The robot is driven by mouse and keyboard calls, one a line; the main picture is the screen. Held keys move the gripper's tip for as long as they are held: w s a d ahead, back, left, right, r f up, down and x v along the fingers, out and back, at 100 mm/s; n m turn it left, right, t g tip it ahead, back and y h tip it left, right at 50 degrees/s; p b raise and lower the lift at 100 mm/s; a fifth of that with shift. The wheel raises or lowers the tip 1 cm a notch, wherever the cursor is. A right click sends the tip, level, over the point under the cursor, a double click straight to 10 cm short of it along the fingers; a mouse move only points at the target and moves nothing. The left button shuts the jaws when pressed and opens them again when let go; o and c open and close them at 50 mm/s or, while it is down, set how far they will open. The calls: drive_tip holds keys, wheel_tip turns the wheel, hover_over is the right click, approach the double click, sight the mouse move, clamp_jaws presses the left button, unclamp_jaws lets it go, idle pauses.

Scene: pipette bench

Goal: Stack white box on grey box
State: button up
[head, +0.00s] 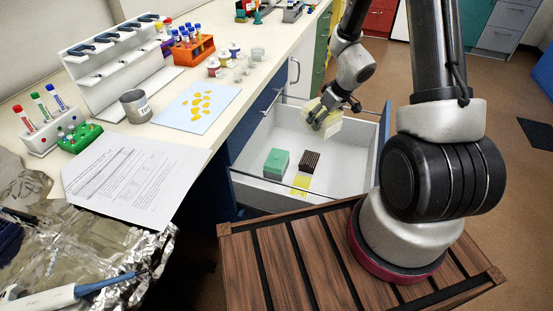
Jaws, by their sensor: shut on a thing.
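My gripper (334,104) is shut on a white, slightly cream box (325,121) and holds it over the open white drawer (346,166). The held box is tilted and the gripper covers part of it. A gap seems to show between it and the drawer floor, but its height is hard to tell. No clearly grey box shows in this view. A dark brown, ridged box (310,162) stands on the drawer floor below and left of the held box. A green box (276,162) stands left of the dark one.
A yellow striped piece (301,184) lies in front of the dark box. Drawer walls surround these things; the right part of its floor is clear. The bench at left holds an orange tube rack (193,52), a white pipette stand (101,66), a metal cup (135,107) and papers (135,178).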

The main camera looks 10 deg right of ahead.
wheel_tip(320, 180, down, 18)
drive_tip(key=d+n+g+y, duration=0.1)
drive_tip(key=n+y, duration=0.1)
drive_tip(key=n, duration=0.4)
hover_over(275, 155)
drive_tip(key=s+d, duration=0.1)
drive_tip(key=shift+s+d+f+g, duration=0.1)
drive_tip(key=shift+s+d+g, duration=0.1)
drive_tip(key=shift+g, duration=0.1)
drive_tip(key=shift+w+a+f, duration=0.15)
drive_tip(key=shift+a+f, duration=0.05)
drive_tip(key=shift+f, duration=1.55)
drive_tip(key=o, duration=1.4)
drive_tip(key=shift+f, duration=0.1)
